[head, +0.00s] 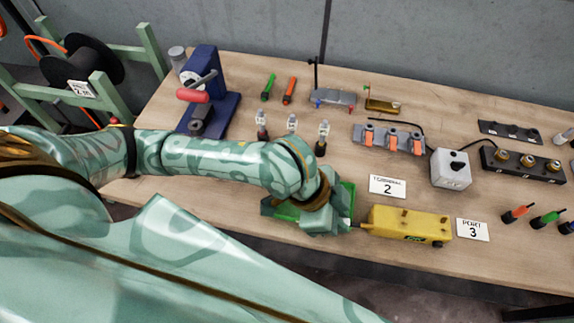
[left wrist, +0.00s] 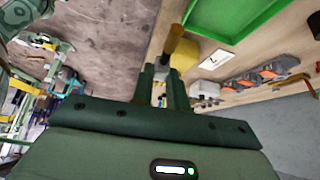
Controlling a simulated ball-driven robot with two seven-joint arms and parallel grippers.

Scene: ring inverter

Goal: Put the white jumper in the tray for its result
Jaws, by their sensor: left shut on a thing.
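My left gripper (head: 322,222) is low over the green tray (head: 347,196) near the table's front edge, and covers much of it. In the left wrist view the gripper (left wrist: 166,75) is shut on a small piece, with a brown cylindrical end (left wrist: 173,40) past the fingertips and a pale part between the fingers. I take it as the white jumper, though most of it is hidden. The green tray also shows in the left wrist view (left wrist: 225,35), apart from the fingertips. My right gripper is not in view.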

